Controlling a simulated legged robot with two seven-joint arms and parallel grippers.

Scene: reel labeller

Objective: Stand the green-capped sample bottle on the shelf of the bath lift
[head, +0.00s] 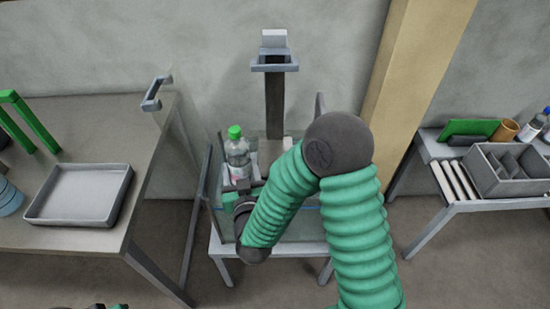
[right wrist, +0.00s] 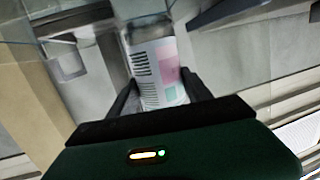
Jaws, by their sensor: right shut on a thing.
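The clear sample bottle (head: 238,155) with its green cap is upright over the glass tank in the head view. Its pink-and-white label (right wrist: 162,70) shows close up in the right wrist view. My right gripper (head: 243,183) is shut on the bottle's lower part, with one finger on each side (right wrist: 160,92). The bath lift has a dark upright column (head: 274,105) with a grey bracket on top, behind the tank. Its shelf is mostly hidden by my right arm; whether the bottle's base touches it, I cannot tell. Only a sliver of my left gripper (head: 95,307) shows at the bottom edge.
A table on the left holds a grey tray (head: 38,220) and a green frame (head: 30,122). A bench on the right holds a grey divided bin (head: 533,188), a brown cup (head: 505,130) and bottles. A tan post (head: 415,70) stands right of the tank.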

